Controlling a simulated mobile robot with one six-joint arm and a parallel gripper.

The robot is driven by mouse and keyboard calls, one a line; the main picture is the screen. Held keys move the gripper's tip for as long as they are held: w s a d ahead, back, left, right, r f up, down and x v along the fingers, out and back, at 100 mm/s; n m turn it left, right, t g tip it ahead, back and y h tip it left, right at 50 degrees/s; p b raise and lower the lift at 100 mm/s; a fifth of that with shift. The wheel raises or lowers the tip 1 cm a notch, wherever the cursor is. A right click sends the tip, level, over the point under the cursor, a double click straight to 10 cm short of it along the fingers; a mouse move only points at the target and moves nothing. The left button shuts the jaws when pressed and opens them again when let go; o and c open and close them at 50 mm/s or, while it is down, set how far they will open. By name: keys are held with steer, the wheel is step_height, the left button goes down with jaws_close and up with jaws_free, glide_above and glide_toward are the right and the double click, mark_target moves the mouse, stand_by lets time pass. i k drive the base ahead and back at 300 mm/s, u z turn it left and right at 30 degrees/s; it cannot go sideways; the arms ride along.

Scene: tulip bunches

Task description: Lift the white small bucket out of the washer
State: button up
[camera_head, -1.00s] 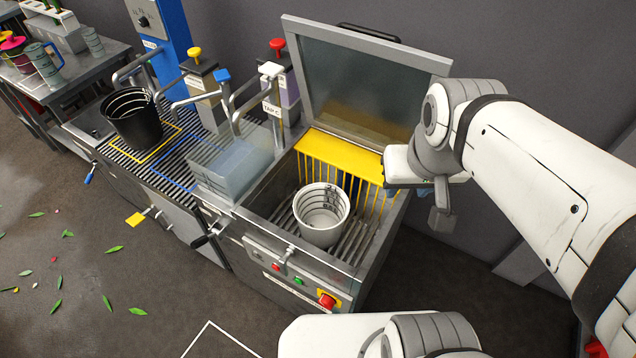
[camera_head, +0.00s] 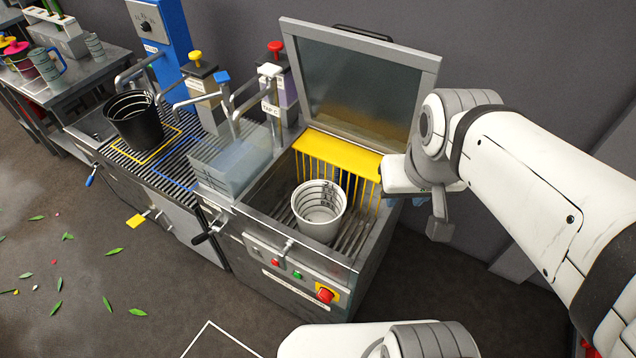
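The white small bucket (camera_head: 320,224) stands upright inside the washer (camera_head: 262,226), on its slatted floor, with its open top facing up. Dark rings show on its inner wall. The washer's lid (camera_head: 362,84) is raised and leans back. A yellow bar with hanging yellow rods (camera_head: 338,151) runs along the back of the basin. My gripper (camera_head: 440,224) is to the right of the washer, apart from the bucket, below my wrist. Its fingers are small and partly hidden, so I cannot tell whether they are open.
A black bucket (camera_head: 135,120) stands on the slatted bench to the left. A clear box (camera_head: 230,160), taps and pump dispensers (camera_head: 278,88) stand between it and the washer. A red button (camera_head: 325,295) is on the washer's front. Leaves lie on the open floor at left.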

mark_target(319, 205)
steer(key=z, duration=0.05)
steer(key=k, duration=1.5)
steer(key=u, duration=1.1)
steer(key=i, duration=2.2)
steer(key=z, duration=1.7)
